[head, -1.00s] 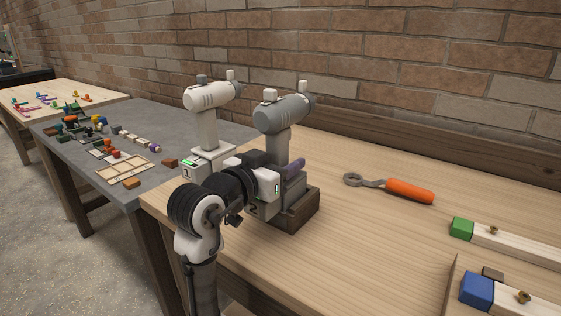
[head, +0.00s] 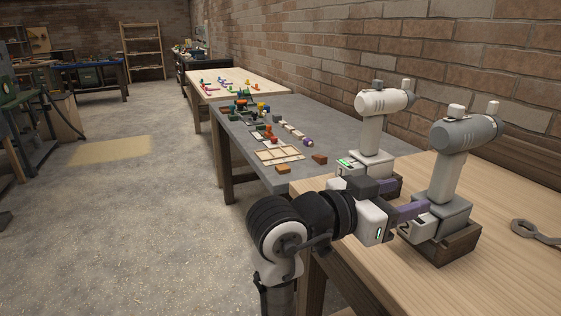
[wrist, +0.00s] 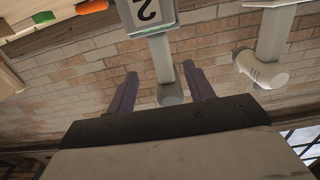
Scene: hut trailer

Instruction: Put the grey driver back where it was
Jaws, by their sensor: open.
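The grey driver (head: 468,132) stands upright on the dock marked 2 (head: 437,246), a grey top on a dark wooden block at the workbench's near-left corner. My gripper (head: 414,196) is open and empty, its purple fingers just left of the grey driver's handle base. In the wrist view the picture is upside down; the handle of the grey driver (wrist: 163,62) shows beyond and between the spread fingers of my gripper (wrist: 160,71), with a gap on both sides. The white driver (head: 384,101) stands upright on the dock marked 1, behind and left, with a green light.
The wooden workbench (head: 515,190) carries a wrench (head: 537,233) at right. A grey table (head: 330,128) with small blocks and a wooden tray (head: 278,156) adjoins at left. A brick wall (head: 450,50) runs behind. The floor (head: 130,220) at left is clear.

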